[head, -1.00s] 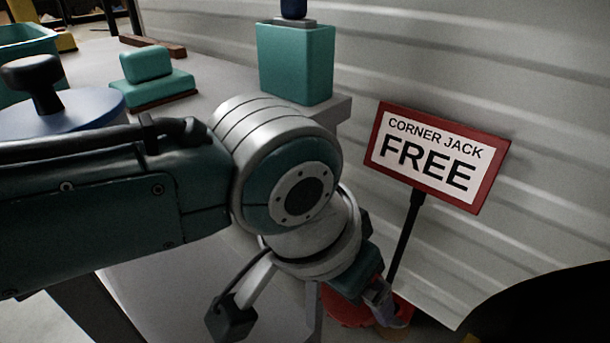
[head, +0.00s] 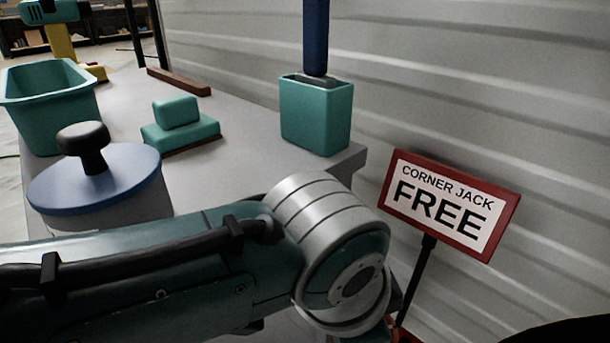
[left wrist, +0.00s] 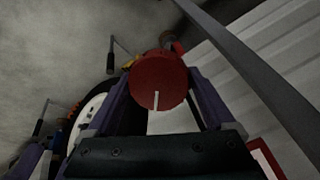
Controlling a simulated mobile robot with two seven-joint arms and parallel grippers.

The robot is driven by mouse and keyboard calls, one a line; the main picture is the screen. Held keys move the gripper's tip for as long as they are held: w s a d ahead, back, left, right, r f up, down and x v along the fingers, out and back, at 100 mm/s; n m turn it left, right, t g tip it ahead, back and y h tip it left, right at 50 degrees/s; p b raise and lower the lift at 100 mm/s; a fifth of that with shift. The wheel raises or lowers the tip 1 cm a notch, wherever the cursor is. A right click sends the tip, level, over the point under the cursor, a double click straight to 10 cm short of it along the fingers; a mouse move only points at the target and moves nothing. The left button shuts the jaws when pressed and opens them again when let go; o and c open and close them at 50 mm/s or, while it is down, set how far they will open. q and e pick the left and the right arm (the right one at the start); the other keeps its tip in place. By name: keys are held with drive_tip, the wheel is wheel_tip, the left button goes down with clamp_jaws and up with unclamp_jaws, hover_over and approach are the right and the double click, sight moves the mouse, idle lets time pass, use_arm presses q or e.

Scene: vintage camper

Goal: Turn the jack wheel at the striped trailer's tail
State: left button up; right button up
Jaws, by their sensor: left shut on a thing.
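The jack wheel (left wrist: 157,88) is a red disc with a white line on its face, in the left wrist view. My left gripper (left wrist: 160,74) is shut on it, with one purple finger on each side. In the head view my left arm hides the gripper and most of the area around the wheel. The trailer's ribbed pale wall (head: 470,90) fills the right of the head view. A red-framed sign (head: 450,204) before it reads "CORNER JACK FREE". My right gripper is in neither view.
A grey bench (head: 235,140) holds a teal box (head: 316,118) with a blue upright item, a teal block (head: 180,131), a teal tub (head: 50,110) and a blue disc lid (head: 120,190) with a black knob. A black rounded shape (head: 560,332) shows at the lower right.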

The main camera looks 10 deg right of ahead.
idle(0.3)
use_arm(q)
drive_tip(key=o, duration=1.1)
drive_tip(key=p+v, duration=0.7)
drive_tip(key=v, duration=0.3)
drive_tip(key=shift+f+p, duration=0.1)
drive_tip(key=shift+p, duration=0.3)
drive_tip(key=shift+w, duration=0.1)
